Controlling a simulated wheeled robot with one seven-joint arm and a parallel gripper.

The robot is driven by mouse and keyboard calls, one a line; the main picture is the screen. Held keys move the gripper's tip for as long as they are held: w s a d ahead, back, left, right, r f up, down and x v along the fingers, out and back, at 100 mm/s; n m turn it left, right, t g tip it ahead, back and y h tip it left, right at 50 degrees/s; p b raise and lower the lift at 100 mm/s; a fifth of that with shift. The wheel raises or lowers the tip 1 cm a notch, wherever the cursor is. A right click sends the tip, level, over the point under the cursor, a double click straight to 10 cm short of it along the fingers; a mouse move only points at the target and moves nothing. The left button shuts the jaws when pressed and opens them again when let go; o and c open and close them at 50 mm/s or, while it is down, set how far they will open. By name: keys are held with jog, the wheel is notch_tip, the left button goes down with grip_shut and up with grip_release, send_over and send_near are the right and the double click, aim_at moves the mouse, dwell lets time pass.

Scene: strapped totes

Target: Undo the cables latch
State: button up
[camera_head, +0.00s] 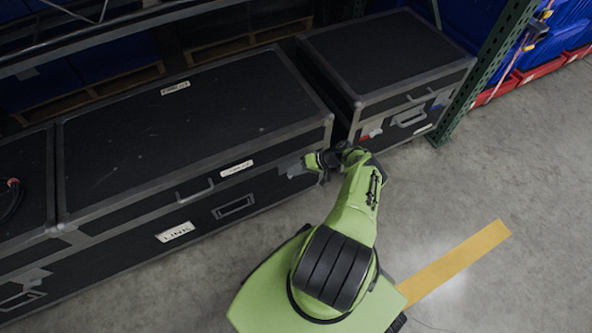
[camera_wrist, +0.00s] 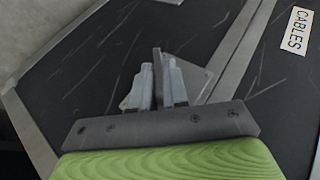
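The cables latch is a grey metal plate (camera_wrist: 201,82) with a thin dark upright tab (camera_wrist: 157,72), set over the seam of a black case (camera_head: 190,120). The white CABLES label (camera_wrist: 297,30) is at the upper right in the wrist view, and a small white label (camera_head: 237,168) is left of the latch in the head view. My gripper (camera_wrist: 159,82) is at the latch, its two grey fingers close together on either side of the tab and seemingly closed on it. In the head view my gripper (camera_head: 308,163) hides part of the latch (camera_head: 294,171).
Another black case (camera_head: 390,60) stands to the right, with its own latches and a red-and-white tag (camera_head: 371,131). A green rack post (camera_head: 480,80) rises beside it. The concrete floor (camera_head: 500,170) at the right is clear, with a yellow stripe (camera_head: 455,262).

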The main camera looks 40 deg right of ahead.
grip_shut()
jog(key=shift+r+p, duration=0.1)
jog(key=shift+p, duration=0.35)
jog(key=p, duration=0.1)
jog(key=g+h+p, duration=0.1)
jog(key=p, duration=0.1)
jog(key=shift+a+r+h, duration=0.1)
jog(key=shift+r+h, duration=0.2)
jog(key=n+h+p, duration=0.1)
jog(key=h+p, duration=0.1)
jog(key=p, duration=0.2)
jog(key=shift+a+r+g, duration=0.1)
jog(key=shift+g, duration=0.3)
jog(key=h+p, duration=0.3)
jog(key=shift+w+a+n+g, duration=0.1)
jog(key=shift+n+g, duration=0.3)
jog(key=shift+f+g+h+p, duration=0.3)
jog(key=shift+g+h+p, duration=0.1)
jog(key=shift+h, duration=0.7)
